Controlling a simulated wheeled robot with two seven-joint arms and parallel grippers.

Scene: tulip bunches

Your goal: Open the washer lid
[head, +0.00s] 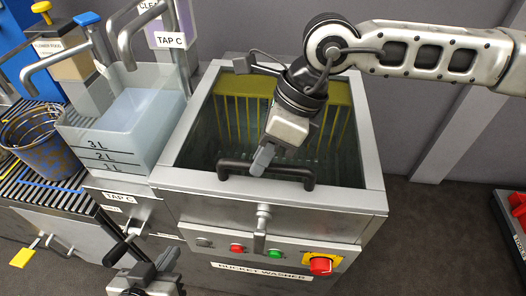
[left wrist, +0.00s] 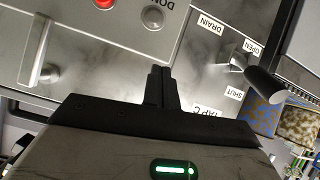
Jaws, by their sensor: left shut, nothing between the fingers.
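The bucket washer (head: 275,205) is a metal box with a wide top opening in the middle of the head view. A black bar handle (head: 236,167) runs along its front top edge. I cannot tell whether a clear lid covers the opening. My right gripper (head: 262,160) points down at the middle of the handle, at or just above it; its finger gap is not clear. A silver latch-like lever (head: 261,232) is on the front and shows in the left wrist view (left wrist: 40,55). My left gripper (head: 155,268) is shut and empty, low in front of the washer (left wrist: 161,85).
A yellow rack (head: 338,105) shows inside the washer. Red and green buttons and a red-on-yellow stop knob (head: 321,265) line its front. A drain lever (left wrist: 262,82) is near my left gripper. A water tank (head: 130,125) and patterned bucket (head: 40,140) stand left.

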